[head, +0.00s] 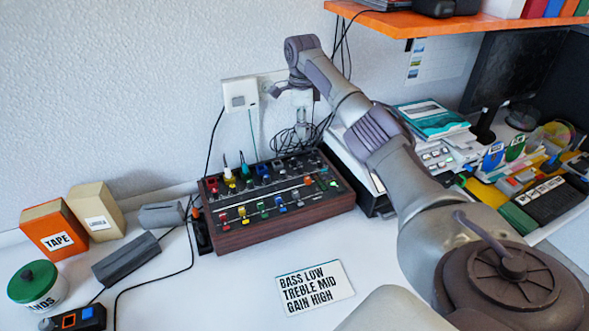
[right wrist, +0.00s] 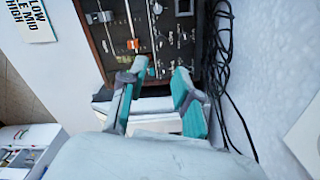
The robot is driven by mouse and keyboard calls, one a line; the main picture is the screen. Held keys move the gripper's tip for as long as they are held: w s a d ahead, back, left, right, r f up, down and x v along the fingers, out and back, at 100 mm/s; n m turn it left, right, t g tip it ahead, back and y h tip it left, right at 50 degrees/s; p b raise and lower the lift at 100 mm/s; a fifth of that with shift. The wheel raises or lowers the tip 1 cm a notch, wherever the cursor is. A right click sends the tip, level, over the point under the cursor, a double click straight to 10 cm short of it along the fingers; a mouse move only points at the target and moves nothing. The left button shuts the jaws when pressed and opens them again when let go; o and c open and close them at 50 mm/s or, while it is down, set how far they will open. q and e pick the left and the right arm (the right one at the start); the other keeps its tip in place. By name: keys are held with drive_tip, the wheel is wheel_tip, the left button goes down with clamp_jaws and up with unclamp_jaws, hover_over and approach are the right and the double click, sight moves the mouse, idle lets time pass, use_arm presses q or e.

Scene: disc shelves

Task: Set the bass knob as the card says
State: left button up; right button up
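The mixer (head: 286,226) is a dark panel in a wooden case on the white table, with several coloured knobs and sliders. Its panel also shows in the right wrist view (right wrist: 118,45). Labels are too small to read, so I cannot tell which knob is bass. The card (head: 314,288) lies in front of it and reads "BASS LOW, TREBLE MID, GAIN HIGH"; part of it shows in the right wrist view (right wrist: 31,20). My right gripper (head: 291,88) is above and behind the mixer; its teal-padded fingers (right wrist: 158,74) are apart and empty, pointing over the panel. My left gripper is not in view.
Black cables (head: 292,141) hang behind the mixer by a wall socket (head: 240,94). An orange TAPE box (head: 54,230), a beige box (head: 96,211) and a green-lidded jar (head: 36,286) stand at left. An orange shelf (head: 400,22) overhangs at upper right. The table around the card is clear.

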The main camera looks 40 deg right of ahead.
sight(300, 167)
wheel_tip(300, 167, down, 14)
drive_tip(key=shift+w+f, duration=0.1)
drive_tip(key=shift+f, duration=0.05)
idle(0.4)
clamp_jaws()
